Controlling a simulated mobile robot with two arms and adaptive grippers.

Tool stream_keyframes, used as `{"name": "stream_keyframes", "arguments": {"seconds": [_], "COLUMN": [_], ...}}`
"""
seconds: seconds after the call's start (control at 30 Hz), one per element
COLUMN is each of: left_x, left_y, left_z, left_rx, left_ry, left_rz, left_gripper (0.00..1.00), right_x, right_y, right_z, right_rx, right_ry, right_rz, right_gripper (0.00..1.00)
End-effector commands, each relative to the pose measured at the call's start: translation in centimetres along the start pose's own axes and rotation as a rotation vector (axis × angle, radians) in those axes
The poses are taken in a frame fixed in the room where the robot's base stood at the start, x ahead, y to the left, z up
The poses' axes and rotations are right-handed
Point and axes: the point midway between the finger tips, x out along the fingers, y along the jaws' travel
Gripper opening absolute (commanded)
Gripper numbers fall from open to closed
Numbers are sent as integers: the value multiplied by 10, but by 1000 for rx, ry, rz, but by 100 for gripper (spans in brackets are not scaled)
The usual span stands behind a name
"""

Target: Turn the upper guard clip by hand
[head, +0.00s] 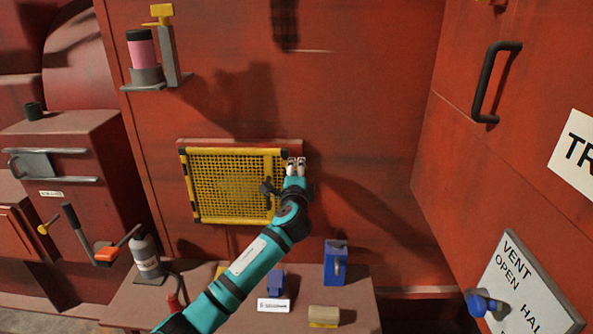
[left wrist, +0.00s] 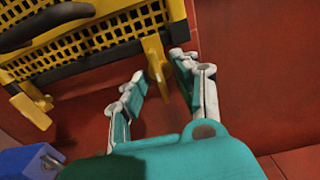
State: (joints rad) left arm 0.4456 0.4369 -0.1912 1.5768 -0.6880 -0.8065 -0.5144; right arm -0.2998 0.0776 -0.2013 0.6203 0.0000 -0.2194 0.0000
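A yellow mesh guard (head: 232,187) with a black handle (head: 268,187) is on the red wall. My left gripper (head: 296,161) is at its upper right edge. In the left wrist view the yellow upper clip (left wrist: 156,62) sticks out from the guard frame between the spread fingers of my left gripper (left wrist: 160,72). The fingers are open, with a gap beside the clip; I cannot tell if either touches it. A second, lower yellow clip (left wrist: 32,108) shows at the left there. In the head view the gripper hides the upper clip. My right gripper is not in view.
Below the guard, a bench holds a blue box (head: 335,262), a tan block (head: 323,315) and a grey bottle (head: 146,256). A pink cylinder (head: 141,52) is on a wall bracket above. A black handle (head: 492,85) is on the right wall. The wall right of the guard is bare.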

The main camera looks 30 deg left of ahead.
Motion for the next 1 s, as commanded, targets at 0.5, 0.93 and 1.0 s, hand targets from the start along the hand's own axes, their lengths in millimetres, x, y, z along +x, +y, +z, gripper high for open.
{"name": "stream_keyframes", "arguments": {"seconds": [0.5, 0.93, 1.0], "left_x": [0, 0, 0], "left_y": [1, 4, 3], "left_z": [0, 0, 0], "left_rx": [-14, -259, -322], "left_ry": [-1, -2, -2], "left_rz": [1, -1, -2], "left_gripper": [0, 0, 0], "right_x": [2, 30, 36], "right_y": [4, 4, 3], "right_z": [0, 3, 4], "right_rx": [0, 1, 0], "right_ry": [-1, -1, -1], "right_rz": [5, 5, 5], "right_gripper": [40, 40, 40]}}
